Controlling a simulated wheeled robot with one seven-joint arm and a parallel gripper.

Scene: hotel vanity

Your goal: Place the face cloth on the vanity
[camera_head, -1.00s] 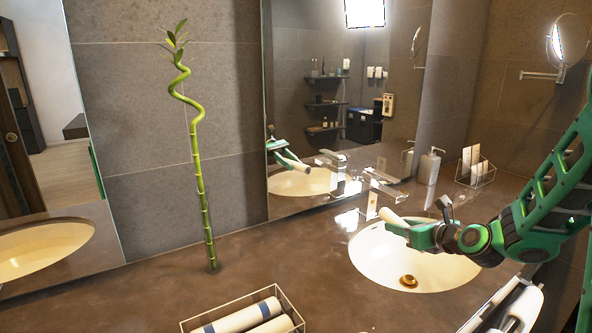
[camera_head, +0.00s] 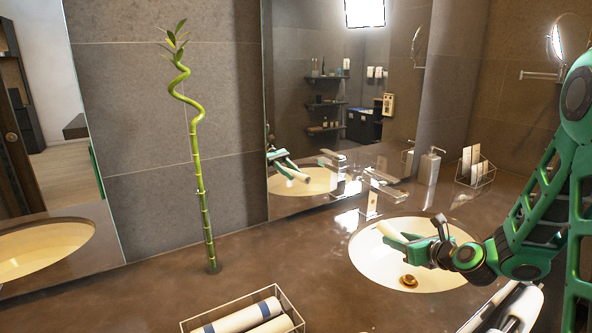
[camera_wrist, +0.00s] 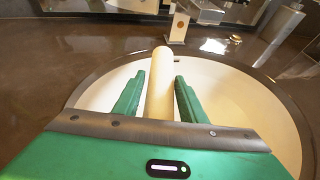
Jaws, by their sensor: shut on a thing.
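The face cloth (camera_head: 391,232) is a pale cream roll. My green gripper (camera_head: 408,243) is shut on it and holds it above the white sink basin (camera_head: 372,262). In the wrist view the roll (camera_wrist: 160,85) lies between the two green fingers (camera_wrist: 158,95) and sticks out past their tips, over the basin (camera_wrist: 225,95). The brown stone vanity top (camera_head: 300,262) surrounds the basin.
A chrome faucet (camera_head: 372,200) stands behind the basin. A wire basket (camera_head: 245,310) with rolled towels sits at the front. A bamboo stalk (camera_head: 206,215), a soap dispenser (camera_head: 430,168) and a wire rack (camera_head: 476,172) stand farther back.

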